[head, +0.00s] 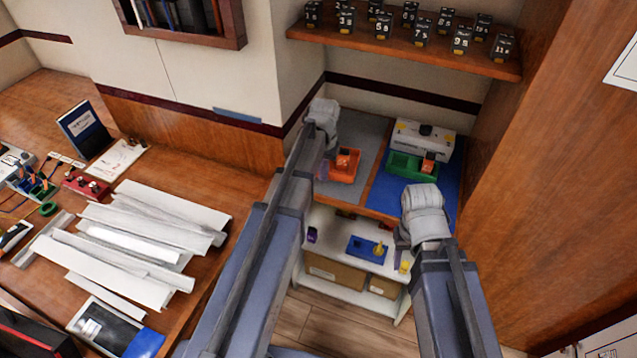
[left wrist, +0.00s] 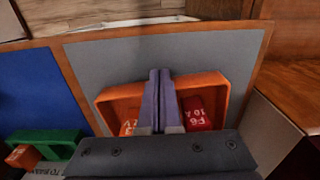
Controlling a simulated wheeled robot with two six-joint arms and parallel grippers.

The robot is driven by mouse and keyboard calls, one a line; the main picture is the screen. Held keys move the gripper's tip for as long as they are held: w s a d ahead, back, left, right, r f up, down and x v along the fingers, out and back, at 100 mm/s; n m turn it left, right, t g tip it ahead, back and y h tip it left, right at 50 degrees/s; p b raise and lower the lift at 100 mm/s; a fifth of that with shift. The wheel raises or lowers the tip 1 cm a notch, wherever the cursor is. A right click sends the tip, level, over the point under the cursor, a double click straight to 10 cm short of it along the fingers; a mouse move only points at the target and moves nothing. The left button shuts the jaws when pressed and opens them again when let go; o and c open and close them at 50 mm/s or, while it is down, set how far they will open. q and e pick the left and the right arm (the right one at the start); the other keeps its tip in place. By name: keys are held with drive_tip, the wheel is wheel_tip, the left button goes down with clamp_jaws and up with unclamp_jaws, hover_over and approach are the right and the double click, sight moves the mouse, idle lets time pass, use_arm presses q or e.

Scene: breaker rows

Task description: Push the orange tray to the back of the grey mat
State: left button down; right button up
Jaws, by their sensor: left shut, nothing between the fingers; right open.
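The orange tray (head: 349,176) sits on the grey mat (head: 368,132), with bare mat behind it. In the left wrist view the tray (left wrist: 219,85) holds a red breaker (left wrist: 197,112) and an orange one (left wrist: 129,127), both partly hidden. My left gripper (head: 324,171) is shut and empty at the tray's left side in the head view. In the left wrist view its fingers (left wrist: 159,74) overlap the tray's interior and wall; I cannot tell whether they touch it. My right gripper (head: 402,240) is open, in front of the blue mat; its fingers are hard to make out.
A blue mat (head: 443,183) right of the grey one bears a green tray (head: 401,165) and a white device (head: 418,140). A shelf (head: 430,48) with several dark numbered blocks hangs above. A lower white shelf holds a blue tray (head: 364,249).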

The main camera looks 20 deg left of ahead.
sight(344, 140)
use_arm(q)
drive_tip(key=w, duration=2.1)
drive_tip(key=shift+d, duration=0.15)
drive_tip(key=shift+r, duration=0.15)
wheel_tip(344, 140, up, 8)
drive_tip(key=p, duration=0.7)
drive_tip(key=shift+f+p, duration=0.25)
drive_tip(key=shift+p, duration=0.15)
drive_tip(key=shift+s+f, duration=0.1)
